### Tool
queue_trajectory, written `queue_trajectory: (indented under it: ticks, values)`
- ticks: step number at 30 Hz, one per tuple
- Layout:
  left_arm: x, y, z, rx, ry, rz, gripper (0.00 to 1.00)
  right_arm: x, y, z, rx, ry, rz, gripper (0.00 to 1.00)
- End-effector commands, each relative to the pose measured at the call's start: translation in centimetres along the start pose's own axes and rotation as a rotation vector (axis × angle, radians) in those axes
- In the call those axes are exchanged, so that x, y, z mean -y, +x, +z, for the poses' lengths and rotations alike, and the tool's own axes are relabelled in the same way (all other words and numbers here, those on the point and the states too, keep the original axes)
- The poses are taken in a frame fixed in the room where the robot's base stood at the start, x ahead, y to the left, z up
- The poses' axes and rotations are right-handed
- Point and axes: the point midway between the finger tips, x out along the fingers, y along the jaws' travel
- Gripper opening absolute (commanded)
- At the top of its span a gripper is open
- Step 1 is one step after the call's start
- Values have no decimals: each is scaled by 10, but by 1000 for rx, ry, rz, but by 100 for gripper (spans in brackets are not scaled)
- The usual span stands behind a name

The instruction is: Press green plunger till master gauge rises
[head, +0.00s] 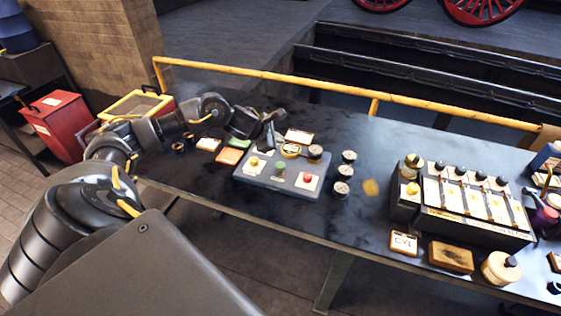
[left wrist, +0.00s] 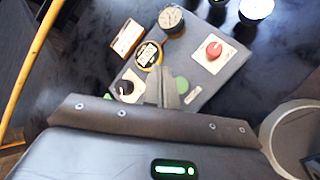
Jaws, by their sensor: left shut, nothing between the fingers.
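The green plunger (head: 280,168) stands in the middle of a blue-grey panel (head: 240,180), between a yellow plunger (head: 253,162) and a red plunger (head: 307,177). My left gripper (head: 267,137) is shut and empty, over the panel's back left part. In the left wrist view its fingertips (left wrist: 163,74) cover part of the green plunger (left wrist: 182,85); I cannot tell any contact. A yellow-ringed round item (head: 290,151) and a dark gauge (head: 315,152) sit at the panel's back edge.
Several round gauges (head: 342,188) stand right of the panel. A larger valve box (head: 480,228) is farther right. A yellow rail (head: 270,77) runs behind the table. Cards (head: 229,156) lie left of the panel. The table front of the panel is clear.

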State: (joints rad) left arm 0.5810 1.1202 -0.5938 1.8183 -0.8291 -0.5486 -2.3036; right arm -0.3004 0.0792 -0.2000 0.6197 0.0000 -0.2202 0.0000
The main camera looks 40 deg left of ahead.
Motion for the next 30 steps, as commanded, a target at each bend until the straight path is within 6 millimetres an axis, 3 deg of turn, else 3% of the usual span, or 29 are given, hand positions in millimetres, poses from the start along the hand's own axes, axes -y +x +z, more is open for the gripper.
queue_trajectory:
  ticks: [17, 30]
  values:
    - [-1, 2, -4, -4, 22, 0, 0, 0, 3, 0, -1, 0, 0, 36]
    - [24, 36, -29, -5, 21, -1, 0, 0, 36, 3, -1, 0, 0, 36]
